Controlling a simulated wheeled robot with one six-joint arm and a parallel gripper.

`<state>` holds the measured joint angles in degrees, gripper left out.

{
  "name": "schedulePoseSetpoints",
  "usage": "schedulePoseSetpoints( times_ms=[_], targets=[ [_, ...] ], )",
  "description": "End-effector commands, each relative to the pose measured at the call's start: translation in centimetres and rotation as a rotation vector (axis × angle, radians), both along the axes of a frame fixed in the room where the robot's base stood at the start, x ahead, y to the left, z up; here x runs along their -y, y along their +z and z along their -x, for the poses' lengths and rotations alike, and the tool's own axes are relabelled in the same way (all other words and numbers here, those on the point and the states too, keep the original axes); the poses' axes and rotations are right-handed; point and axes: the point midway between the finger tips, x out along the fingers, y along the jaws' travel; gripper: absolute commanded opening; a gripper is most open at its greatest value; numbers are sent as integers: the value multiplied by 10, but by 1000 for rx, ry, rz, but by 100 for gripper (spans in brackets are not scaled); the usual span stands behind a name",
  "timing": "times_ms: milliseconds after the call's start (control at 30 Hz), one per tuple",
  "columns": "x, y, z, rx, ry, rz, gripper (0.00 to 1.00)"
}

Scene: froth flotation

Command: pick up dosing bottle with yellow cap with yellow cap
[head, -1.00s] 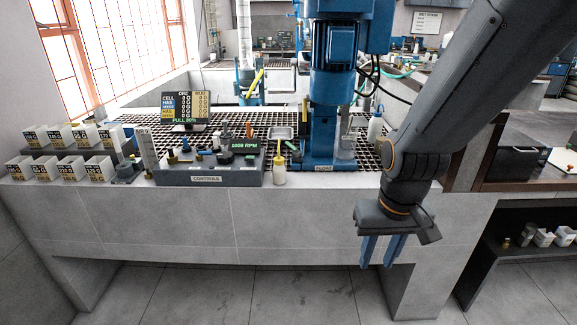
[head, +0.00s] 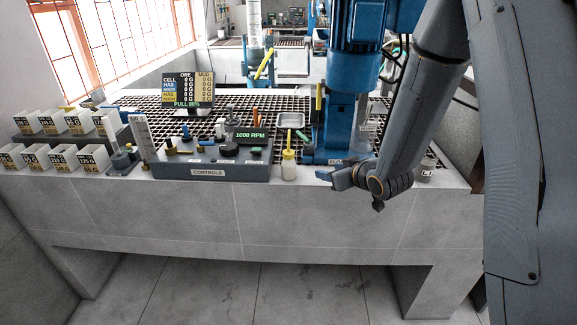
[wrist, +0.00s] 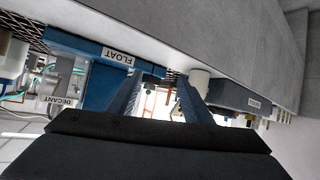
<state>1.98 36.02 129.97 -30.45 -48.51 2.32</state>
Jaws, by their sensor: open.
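The dosing bottle with the yellow cap (head: 289,166) stands upright on the counter's front strip, just right of the control box. It has a pale body and a thin yellow top. My gripper (head: 328,178) is open and empty, right of the bottle and in front of the blue flotation machine, its fingers pointing left towards the bottle with a gap between. In the wrist view, the open fingers (wrist: 160,80) reach forward. A whitish body, seemingly the bottle (wrist: 200,80), shows beyond the right finger, which partly covers it; its cap is not clearly visible there.
The control box (head: 212,165) stands left of the bottle. The blue flotation machine (head: 342,125) rises behind my gripper. A metal tray (head: 291,120) lies on the grating behind the bottle. Labelled white boxes (head: 80,158) fill the left end. The counter's front edge is clear.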

Motion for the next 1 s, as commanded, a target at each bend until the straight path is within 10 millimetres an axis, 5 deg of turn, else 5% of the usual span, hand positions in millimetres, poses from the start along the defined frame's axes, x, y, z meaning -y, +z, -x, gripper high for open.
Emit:
schedulePoseSetpoints(
  times_ms=[133, 300, 533, 1000],
  targets=[
    [-39, -8, -13, 171, 144, -141, 46],
    [-65, -5, -8, 307, 255, -286, 46],
    [-79, 1, -5, 370, 306, -364, 46],
    [-118, 6, -39, 371, 307, -364, 46]
  ],
)
